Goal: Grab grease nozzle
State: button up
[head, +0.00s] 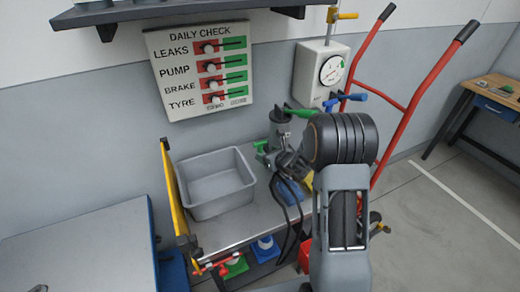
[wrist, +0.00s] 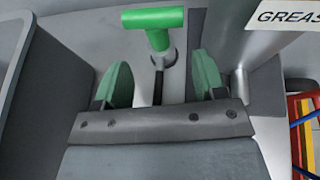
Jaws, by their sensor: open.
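The grease nozzle appears to be the green T-shaped piece (wrist: 152,22) on a grey stem, standing upright in a round holder in the wrist view. My gripper (wrist: 162,80) is open, with one green-padded finger to each side of the stem's line. The green T lies beyond the fingertips, and no contact shows. In the head view my gripper is small and partly hidden by my own arm, beside the grey grease pump on the cart.
A grey tub (head: 216,182) stands close on the left. A grey cylinder with a label (wrist: 285,16) reading "GREAS" stands close on the right. A gauge box (head: 320,73) and red hand truck (head: 400,110) are behind. Open floor lies at right.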

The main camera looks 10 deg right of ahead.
aim_at(262, 150)
jog(key=shift+p+x, duration=0.45)
jog(key=shift+x, duration=2.75)
jog(key=shift+r, duration=0.1)
jog(key=c, duration=1)
jog(key=shift+c, duration=0.2)
jog(key=shift+r, duration=0.15)
